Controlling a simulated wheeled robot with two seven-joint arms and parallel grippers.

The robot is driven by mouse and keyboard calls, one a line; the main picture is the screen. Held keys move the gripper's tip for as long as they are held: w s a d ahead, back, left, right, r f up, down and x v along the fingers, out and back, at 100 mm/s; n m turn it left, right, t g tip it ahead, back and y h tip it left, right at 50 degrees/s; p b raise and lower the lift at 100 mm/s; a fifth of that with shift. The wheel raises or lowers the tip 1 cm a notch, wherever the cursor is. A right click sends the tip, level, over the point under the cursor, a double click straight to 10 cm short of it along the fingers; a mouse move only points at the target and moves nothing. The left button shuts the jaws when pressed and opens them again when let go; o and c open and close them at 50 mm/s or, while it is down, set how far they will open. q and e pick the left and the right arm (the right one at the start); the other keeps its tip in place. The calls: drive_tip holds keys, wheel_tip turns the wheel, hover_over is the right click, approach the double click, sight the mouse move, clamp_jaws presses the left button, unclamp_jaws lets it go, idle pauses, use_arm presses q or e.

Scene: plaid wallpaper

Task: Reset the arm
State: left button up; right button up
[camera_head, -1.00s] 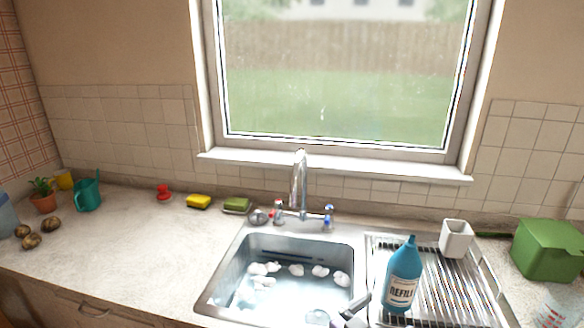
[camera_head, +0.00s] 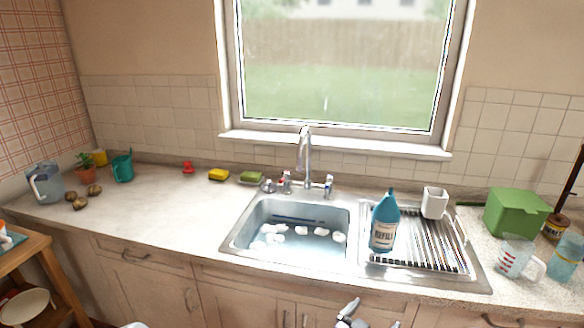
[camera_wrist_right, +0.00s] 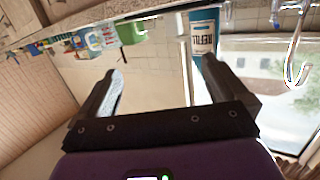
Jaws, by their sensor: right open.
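My right gripper (camera_head: 370,314) shows only in part at the bottom edge of the head view, in front of the counter's front edge and below the sink (camera_head: 240,240). In the right wrist view, its two fingers (camera_wrist_right: 160,72) are spread wide with nothing between them. A blue bottle (camera_head: 384,232) with a white label stands upright on the drying rack (camera_head: 440,262). The bottle also shows in the right wrist view (camera_wrist_right: 203,32), beyond one finger and apart from it. My left gripper is not in view.
The sink holds water and several white lumps. A white cup (camera_head: 434,203), green box (camera_head: 515,213) and measuring cup (camera_head: 515,258) stand to the right. Counter left of the sink is mostly clear.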

drive_tip(key=s+a+f+n+g+y, duration=0.2)
drive_tip(key=f+y, duration=0.3)
drive_tip(key=f, duration=0.7)
drive_tip(key=s+a+f+n+g+y, duration=0.2)
drive_tip(key=f+y, duration=0.3)
drive_tip(key=f, duration=0.6)
drive_tip(key=s+a+f+g+y, duration=0.2)
drive_tip(key=s+f, duration=0.3)
drive_tip(key=s, duration=0.4)
drive_tip(key=s+a+f+n+g+y, duration=0.1)
drive_tip(key=s+a+f+g+y, duration=0.2)
drive_tip(key=s, duration=0.6)
wheel_tip(320, 180, down, 2)
drive_tip(key=g, duration=0.2)
drive_tip(key=shift+f+n+g+p, duration=0.2)
drive_tip(key=shift+n+g+p, duration=0.1)
drive_tip(key=shift+p, duration=0.05)
